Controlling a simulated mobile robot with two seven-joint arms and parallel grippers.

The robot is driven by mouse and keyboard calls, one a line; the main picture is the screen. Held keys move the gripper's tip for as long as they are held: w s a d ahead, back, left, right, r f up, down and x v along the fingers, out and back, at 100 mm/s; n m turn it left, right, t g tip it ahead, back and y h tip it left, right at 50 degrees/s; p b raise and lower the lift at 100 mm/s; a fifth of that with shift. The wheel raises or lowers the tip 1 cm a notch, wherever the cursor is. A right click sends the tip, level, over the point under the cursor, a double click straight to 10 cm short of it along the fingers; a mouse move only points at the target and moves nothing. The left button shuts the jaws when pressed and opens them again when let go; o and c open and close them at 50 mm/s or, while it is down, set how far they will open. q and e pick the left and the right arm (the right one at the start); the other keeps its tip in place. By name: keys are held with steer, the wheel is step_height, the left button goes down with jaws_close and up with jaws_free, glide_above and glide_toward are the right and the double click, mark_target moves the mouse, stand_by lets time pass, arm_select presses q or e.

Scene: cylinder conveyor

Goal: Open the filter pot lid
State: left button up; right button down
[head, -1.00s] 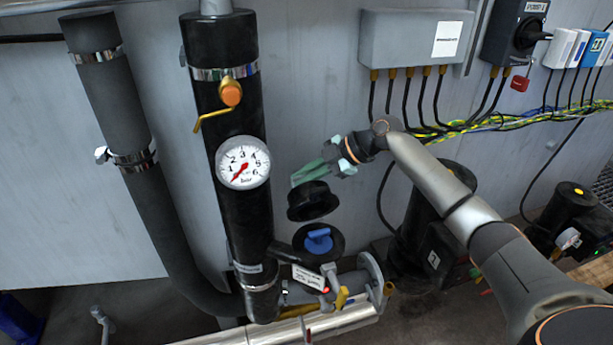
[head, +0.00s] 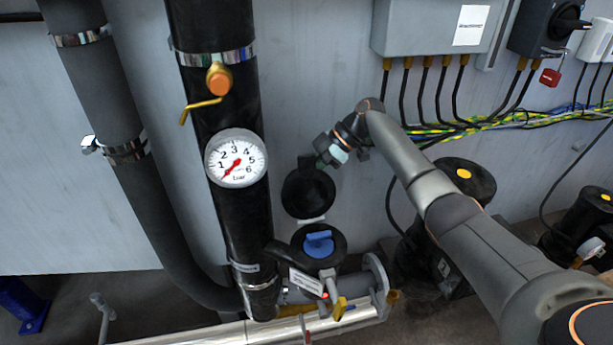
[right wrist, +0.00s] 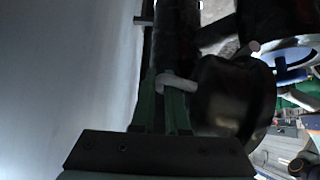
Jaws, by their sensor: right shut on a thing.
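The black round filter pot lid (head: 308,194) stands swung up, nearly upright, above and behind the pot's mouth in the head view. The black filter pot (head: 338,240) is open at the top, with a blue part (head: 318,244) showing inside. My right gripper (right wrist: 164,88) is shut on the lid's pale handle (right wrist: 180,83) in the right wrist view, and the lid (right wrist: 225,95) is beside the green fingers. My left gripper is not in view.
A black pipe with a pressure gauge (head: 236,158) rises left of the pot. A grey box (head: 430,28) with hanging cables is on the wall above my right arm. A black pump (head: 465,183) stands behind that arm. A metal pipe (head: 250,331) runs below the pot.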

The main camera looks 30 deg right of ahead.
steer(key=shift+f, duration=0.8)
steer(key=c, duration=1.2)
jaws_free()
steer(key=shift+d+r, duration=0.35)
steer(key=shift+d, duration=0.05)
steer(key=v, duration=0.4)
steer(key=b+v, duration=0.1)
steer(key=v, duration=0.7)
steer(key=shift+w+a+r, duration=0.1)
steer(key=shift+a+r, duration=0.1)
steer(key=shift+r, duration=0.2)
steer(key=shift+a, duration=0.1)
